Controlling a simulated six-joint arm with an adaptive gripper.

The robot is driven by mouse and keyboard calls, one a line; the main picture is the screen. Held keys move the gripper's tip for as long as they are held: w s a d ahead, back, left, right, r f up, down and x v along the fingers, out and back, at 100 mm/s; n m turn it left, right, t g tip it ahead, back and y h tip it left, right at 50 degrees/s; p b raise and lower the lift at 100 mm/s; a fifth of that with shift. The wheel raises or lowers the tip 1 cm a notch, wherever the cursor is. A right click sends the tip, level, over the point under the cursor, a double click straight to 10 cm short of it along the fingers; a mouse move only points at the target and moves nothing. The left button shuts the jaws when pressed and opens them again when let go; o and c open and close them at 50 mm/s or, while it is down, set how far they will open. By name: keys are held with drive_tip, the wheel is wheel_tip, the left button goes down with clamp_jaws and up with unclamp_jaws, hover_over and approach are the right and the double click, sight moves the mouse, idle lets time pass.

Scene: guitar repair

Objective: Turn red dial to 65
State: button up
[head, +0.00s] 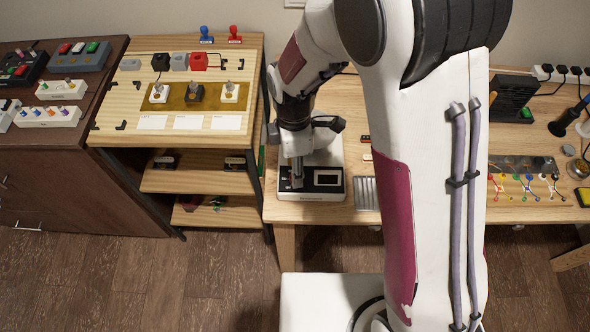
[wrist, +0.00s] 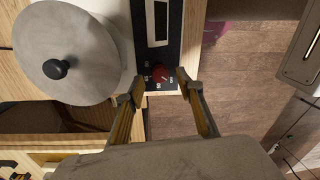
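The red dial (wrist: 160,73) sits on the black front panel (wrist: 166,50) of a device in the wrist view, with small white markings around it too small to read. The same device (head: 325,195) stands on the wooden table in the head view, where my gripper hides the dial. My gripper (wrist: 155,88) is open, with one finger on each side of the dial. The fingertips are close to the dial, and I cannot tell whether they touch it. In the head view my gripper (head: 297,183) points down over the panel's left part.
A round grey disc with a black knob (wrist: 57,69) is close to the fingers in the wrist view. A ridged grey block (head: 366,193) stands right of the device. A wooden shelf unit (head: 200,180) is at the left. The floor in front is open.

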drive_tip(key=shift+f, duration=0.95)
clamp_jaws()
